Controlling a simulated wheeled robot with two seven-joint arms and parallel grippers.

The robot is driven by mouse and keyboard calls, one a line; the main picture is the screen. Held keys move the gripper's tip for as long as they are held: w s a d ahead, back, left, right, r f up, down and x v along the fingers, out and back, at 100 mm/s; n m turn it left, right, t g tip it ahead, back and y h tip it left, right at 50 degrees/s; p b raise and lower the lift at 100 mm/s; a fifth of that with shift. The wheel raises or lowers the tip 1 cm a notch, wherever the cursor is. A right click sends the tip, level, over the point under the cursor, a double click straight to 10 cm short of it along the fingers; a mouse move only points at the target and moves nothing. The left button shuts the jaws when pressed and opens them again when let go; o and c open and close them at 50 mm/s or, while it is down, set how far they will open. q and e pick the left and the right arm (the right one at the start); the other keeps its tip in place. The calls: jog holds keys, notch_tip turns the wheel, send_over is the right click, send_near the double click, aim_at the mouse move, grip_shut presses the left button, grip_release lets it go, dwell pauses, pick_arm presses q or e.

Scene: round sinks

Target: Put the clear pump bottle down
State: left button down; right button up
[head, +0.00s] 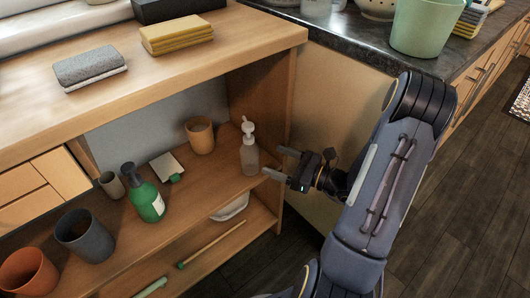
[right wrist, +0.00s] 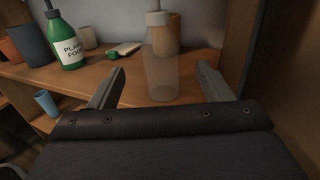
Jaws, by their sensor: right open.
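The clear pump bottle (head: 249,150) stands upright on the wooden shelf (head: 205,186) near its right end, its white pump on top. My right gripper (head: 273,163) is open just to the right of the bottle in the head view. In the right wrist view the bottle (right wrist: 160,62) stands on the shelf beyond and between the two open fingers (right wrist: 160,78), with gaps on both sides. The top of the pump is cut off in the wrist view. My left gripper is not in view.
A tan cup (head: 200,136) stands behind the bottle. A green plant food bottle (head: 146,198), a dark cup (head: 85,238) and an orange pot (head: 28,272) stand further left. The cabinet's side panel (head: 262,105) rises close behind the bottle. Bare shelf lies left of the bottle.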

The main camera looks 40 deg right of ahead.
jog(key=s+a+r+n+g+y, duration=0.3)
jog(key=a+r+n+g, duration=0.1)
jog(key=a+n, duration=0.25)
jog(key=s+a+r+n+g+y, duration=0.2)
jog(key=s+a+r+n+g, duration=0.15)
jog(key=a+n+g, duration=0.35)
jog(key=s+a+r+n+h, duration=0.1)
jog(key=s+a+n+h, duration=0.1)
jog(key=s+n+h, duration=0.7)
jog(key=s+n, duration=0.1)
jog(key=n, duration=0.5)
jog(key=shift+t, duration=0.4)
jog(key=shift+n, duration=0.25)
notch_tip(320, 180, up, 32)
jog(key=p, duration=3.2)
jog(key=shift+r, duration=0.15)
